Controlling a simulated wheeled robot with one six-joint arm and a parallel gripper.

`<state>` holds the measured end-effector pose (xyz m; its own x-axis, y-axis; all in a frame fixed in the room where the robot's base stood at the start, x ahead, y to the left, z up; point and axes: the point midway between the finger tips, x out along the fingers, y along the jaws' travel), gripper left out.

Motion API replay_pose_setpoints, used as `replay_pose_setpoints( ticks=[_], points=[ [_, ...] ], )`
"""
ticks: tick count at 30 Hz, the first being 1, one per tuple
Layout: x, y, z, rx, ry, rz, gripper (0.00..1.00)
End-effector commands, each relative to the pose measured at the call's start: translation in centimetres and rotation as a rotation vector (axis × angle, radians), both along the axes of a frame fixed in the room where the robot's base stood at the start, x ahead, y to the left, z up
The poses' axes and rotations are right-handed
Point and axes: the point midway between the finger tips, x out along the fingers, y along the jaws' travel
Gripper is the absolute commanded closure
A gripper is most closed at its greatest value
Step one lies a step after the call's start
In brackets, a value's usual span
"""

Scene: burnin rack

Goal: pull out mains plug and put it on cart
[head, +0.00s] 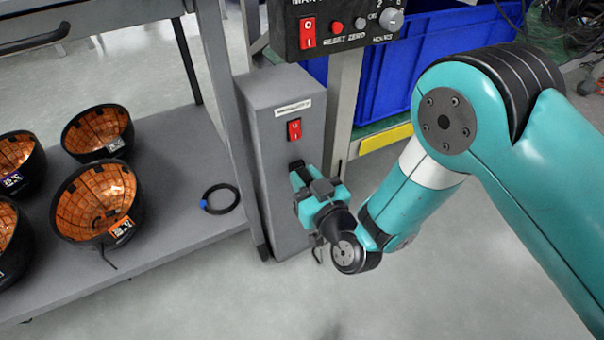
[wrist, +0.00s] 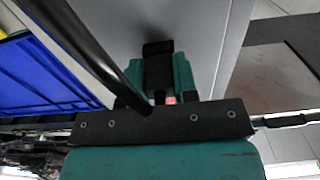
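The mains plug (wrist: 158,70) is a dark, ribbed body at the front of a grey upright cabinet (head: 283,215), below a red rocker switch (head: 294,129). My gripper (head: 318,187) is at the cabinet face. In the wrist view its teal fingers (wrist: 160,78) lie on both sides of the plug, with no clear gap. A thick black cord (wrist: 95,52) runs across the wrist view towards the gripper. The plug is mostly hidden by my gripper in the head view; whether it is still seated cannot be seen. I cannot identify a cart with certainty.
A grey shelf (head: 185,165) at the left holds several copper-lined black bowls (head: 98,203) and a coiled cable with a blue end (head: 221,198). A control box (head: 335,28) overhangs the cabinet. A blue crate (head: 440,72) stands behind. The floor in front is clear.

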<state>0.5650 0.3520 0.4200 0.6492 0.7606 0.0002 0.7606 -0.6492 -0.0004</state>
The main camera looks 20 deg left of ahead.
Motion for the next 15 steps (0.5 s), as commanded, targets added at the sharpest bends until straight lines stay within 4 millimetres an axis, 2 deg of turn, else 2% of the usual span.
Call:
replay_pose_setpoints(
  ticks=[15],
  points=[
    [-0.46,-0.52,-0.1,0.002,-0.001,0.0,1.0]
  ],
)
